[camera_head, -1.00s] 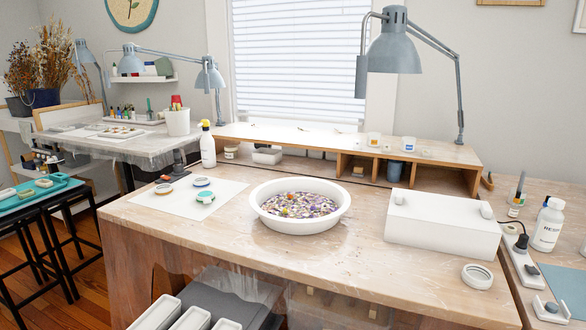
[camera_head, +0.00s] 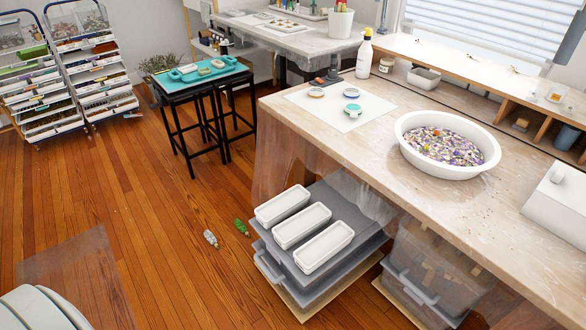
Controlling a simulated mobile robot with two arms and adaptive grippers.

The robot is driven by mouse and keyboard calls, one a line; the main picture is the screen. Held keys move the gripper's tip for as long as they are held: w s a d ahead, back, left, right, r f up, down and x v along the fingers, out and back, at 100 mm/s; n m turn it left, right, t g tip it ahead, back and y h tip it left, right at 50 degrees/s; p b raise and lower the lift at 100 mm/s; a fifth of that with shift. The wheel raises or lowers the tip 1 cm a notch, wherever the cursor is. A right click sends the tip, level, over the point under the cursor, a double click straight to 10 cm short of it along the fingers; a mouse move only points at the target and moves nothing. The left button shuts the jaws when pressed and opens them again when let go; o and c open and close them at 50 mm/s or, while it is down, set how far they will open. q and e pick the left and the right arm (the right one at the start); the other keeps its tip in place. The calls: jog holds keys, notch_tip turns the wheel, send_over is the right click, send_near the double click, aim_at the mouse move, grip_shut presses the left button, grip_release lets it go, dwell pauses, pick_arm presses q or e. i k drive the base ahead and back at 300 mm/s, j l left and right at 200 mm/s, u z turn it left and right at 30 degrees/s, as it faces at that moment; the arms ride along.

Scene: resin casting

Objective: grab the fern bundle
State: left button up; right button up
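A small green leafy bundle (camera_head: 241,227) lies on the wooden floor, left of the grey storage bin; it looks like the fern bundle, but it is too small to tell for certain. A small pale grey-white bundle (camera_head: 210,238) lies just left of it, apart from it. Neither of my grippers is in view, and nothing is seen touching either bundle.
The grey bin (camera_head: 268,268) with several white trays (camera_head: 325,247) on its lid stands right of the bundles. The worktable (camera_head: 385,142) rises behind it. Black stools (camera_head: 186,125) and wheeled racks (camera_head: 92,75) stand farther back. Open floor (camera_head: 130,190) lies to the left.

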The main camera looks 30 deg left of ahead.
aim_at(240, 225)
jog(key=u, duration=1.05)
jog(key=i+j+z, duration=0.1)
jog(key=j+z, duration=0.15)
jog(key=z, duration=0.2)
jog(key=i+j+z, duration=0.1)
jog(key=j+z, duration=0.2)
jog(key=z, duration=0.15)
jog(key=j+z, duration=0.4)
jog(key=i+l, duration=0.05)
jog(key=l, duration=0.05)
